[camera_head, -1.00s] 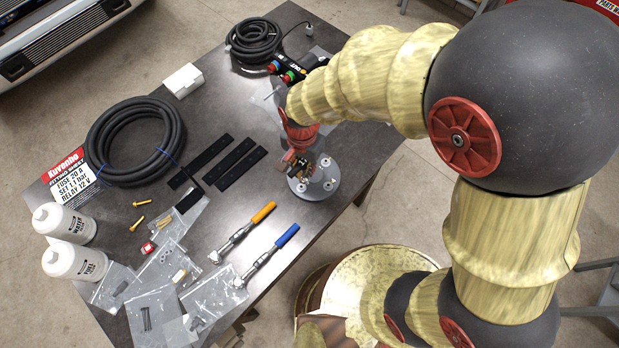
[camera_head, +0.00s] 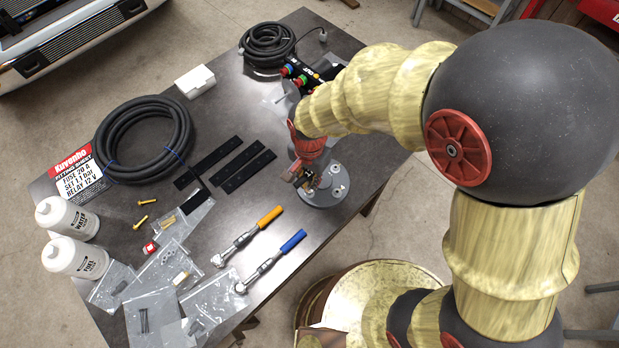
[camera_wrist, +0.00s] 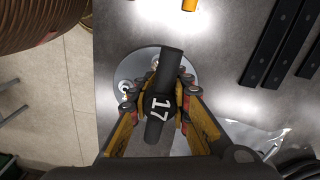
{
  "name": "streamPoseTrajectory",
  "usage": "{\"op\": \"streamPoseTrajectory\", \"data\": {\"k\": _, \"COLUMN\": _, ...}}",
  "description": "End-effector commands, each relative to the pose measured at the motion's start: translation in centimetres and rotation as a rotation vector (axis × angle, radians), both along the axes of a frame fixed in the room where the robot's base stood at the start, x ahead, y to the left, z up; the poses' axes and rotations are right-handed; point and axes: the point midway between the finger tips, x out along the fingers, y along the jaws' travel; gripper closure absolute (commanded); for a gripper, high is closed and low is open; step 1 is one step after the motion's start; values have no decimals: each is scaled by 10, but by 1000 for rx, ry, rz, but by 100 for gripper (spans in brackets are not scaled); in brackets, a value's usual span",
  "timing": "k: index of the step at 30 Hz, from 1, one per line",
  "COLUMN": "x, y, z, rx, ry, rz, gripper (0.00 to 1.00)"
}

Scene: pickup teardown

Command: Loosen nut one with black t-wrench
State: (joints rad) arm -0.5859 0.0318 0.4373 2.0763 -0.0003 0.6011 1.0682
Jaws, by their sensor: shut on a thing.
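The black T-wrench (camera_wrist: 173,62) has a crossbar and a round hub marked 17. In the wrist view my gripper (camera_wrist: 160,98) is shut on it, one finger on each side of the hub. The wrench is over the round grey metal plate (camera_wrist: 137,72), which also shows in the head view (camera_head: 325,200). In the head view my gripper (camera_head: 306,178) covers part of the plate.
An orange-handled tool (camera_head: 250,233) and a blue-handled tool (camera_head: 273,262) lie in front of the plate. Black strips (camera_head: 245,170) lie to its left. A hose coil (camera_head: 143,140), bottles (camera_head: 70,218) and small bags lie farther left. The table edge is close on the right.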

Motion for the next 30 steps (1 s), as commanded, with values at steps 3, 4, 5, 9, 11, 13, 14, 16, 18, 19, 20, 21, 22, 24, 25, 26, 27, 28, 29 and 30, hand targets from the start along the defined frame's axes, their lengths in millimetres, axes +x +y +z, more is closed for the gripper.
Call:
{"op": "streamPoseTrajectory", "data": {"k": 3, "x": 0, "y": 0, "z": 0, "rx": 1, "ry": 0, "rz": 0, "gripper": 100}}
{"op": "streamPoseTrajectory", "data": {"k": 4, "x": 0, "y": 0, "z": 0, "rx": 1, "ry": 0, "rz": 0, "gripper": 100}}
{"op": "streamPoseTrajectory", "data": {"k": 5, "x": 0, "y": 0, "z": 0, "rx": 1, "ry": 0, "rz": 0, "gripper": 100}}
{"op": "streamPoseTrajectory", "data": {"k": 9, "x": 0, "y": 0, "z": -4, "rx": 1, "ry": 0, "rz": 0, "gripper": 100}}
{"op": "streamPoseTrajectory", "data": {"k": 11, "x": 0, "y": 0, "z": -5, "rx": 1, "ry": 0, "rz": 0, "gripper": 100}}
{"op": "streamPoseTrajectory", "data": {"k": 13, "x": 0, "y": 0, "z": -7, "rx": 0, "ry": -1, "rz": 0, "gripper": 100}}
{"op": "streamPoseTrajectory", "data": {"k": 14, "x": 0, "y": 0, "z": -8, "rx": 0, "ry": -1, "rz": 0, "gripper": 100}}
{"op": "streamPoseTrajectory", "data": {"k": 16, "x": 0, "y": 0, "z": -10, "rx": 0, "ry": -1, "rz": 0, "gripper": 100}}
{"op": "streamPoseTrajectory", "data": {"k": 18, "x": 0, "y": 0, "z": -12, "rx": 0, "ry": -1, "rz": 0, "gripper": 100}}
{"op": "streamPoseTrajectory", "data": {"k": 19, "x": 0, "y": 0, "z": -13, "rx": 0, "ry": -1, "rz": 0, "gripper": 100}}
{"op": "streamPoseTrajectory", "data": {"k": 20, "x": 0, "y": 0, "z": -14, "rx": 0, "ry": -1, "rz": 0, "gripper": 100}}
{"op": "streamPoseTrajectory", "data": {"k": 21, "x": 0, "y": 0, "z": -15, "rx": 0, "ry": -1, "rz": 0, "gripper": 100}}
{"op": "streamPoseTrajectory", "data": {"k": 22, "x": 0, "y": 0, "z": -15, "rx": 1, "ry": 0, "rz": 0, "gripper": 100}}
{"op": "streamPoseTrajectory", "data": {"k": 24, "x": 0, "y": 0, "z": -17, "rx": 1, "ry": 0, "rz": 0, "gripper": 100}}
{"op": "streamPoseTrajectory", "data": {"k": 25, "x": 0, "y": 0, "z": -18, "rx": 1, "ry": 0, "rz": 0, "gripper": 100}}
{"op": "streamPoseTrajectory", "data": {"k": 26, "x": 0, "y": 0, "z": -19, "rx": 1, "ry": 0, "rz": 0, "gripper": 100}}
{"op": "streamPoseTrajectory", "data": {"k": 27, "x": 0, "y": 0, "z": -20, "rx": 1, "ry": 0, "rz": 0, "gripper": 100}}
{"op": "streamPoseTrajectory", "data": {"k": 28, "x": 0, "y": 0, "z": -21, "rx": 1, "ry": 0, "rz": 0, "gripper": 100}}
{"op": "streamPoseTrajectory", "data": {"k": 29, "x": 0, "y": 0, "z": -22, "rx": 1, "ry": 0, "rz": 0, "gripper": 100}}
{"op": "streamPoseTrajectory", "data": {"k": 30, "x": 0, "y": 0, "z": -22, "rx": 1, "ry": 0, "rz": 0, "gripper": 100}}
